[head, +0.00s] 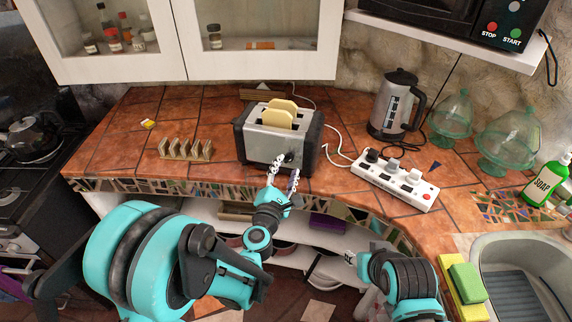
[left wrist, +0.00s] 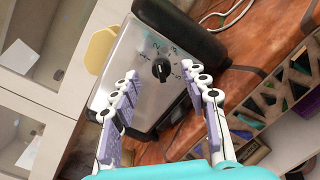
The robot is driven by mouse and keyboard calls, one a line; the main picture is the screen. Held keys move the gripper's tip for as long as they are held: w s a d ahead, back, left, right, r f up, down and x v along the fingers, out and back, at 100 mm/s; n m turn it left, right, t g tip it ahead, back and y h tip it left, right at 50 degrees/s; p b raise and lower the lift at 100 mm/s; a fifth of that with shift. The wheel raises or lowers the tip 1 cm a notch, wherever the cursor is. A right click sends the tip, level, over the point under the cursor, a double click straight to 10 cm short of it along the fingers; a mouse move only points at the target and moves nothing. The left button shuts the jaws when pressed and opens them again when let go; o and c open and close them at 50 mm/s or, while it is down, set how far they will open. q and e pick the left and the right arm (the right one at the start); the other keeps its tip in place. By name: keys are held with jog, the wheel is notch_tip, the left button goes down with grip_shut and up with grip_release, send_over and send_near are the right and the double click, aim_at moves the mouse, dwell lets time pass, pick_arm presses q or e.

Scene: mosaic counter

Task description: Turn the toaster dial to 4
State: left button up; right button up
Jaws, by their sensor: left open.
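The toaster (head: 268,143) is silver and black and stands on the tiled counter, with two pale bread slices (head: 280,114) in its top. Its black dial (left wrist: 161,70) is on the front face, ringed by small printed marks. In the head view the dial (head: 289,157) is partly hidden by my gripper. The number it points at is too small to read surely. My left gripper (head: 284,174) is open in front of the toaster. In the left wrist view its purple-padded fingers (left wrist: 160,84) stand on either side of the dial, apart from it. My right arm's end (head: 352,258) is low, its jaws unclear.
A wooden rack (head: 186,149) stands left of the toaster. A white power strip (head: 394,182) with plugs and a kettle (head: 394,104) are to the right, with a cable between. Glass domes (head: 450,118) and a soap bottle (head: 548,180) are farther right.

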aim_at(290, 160)
pick_arm(q)
jog(key=shift+x, duration=1.5)
grip_shut()
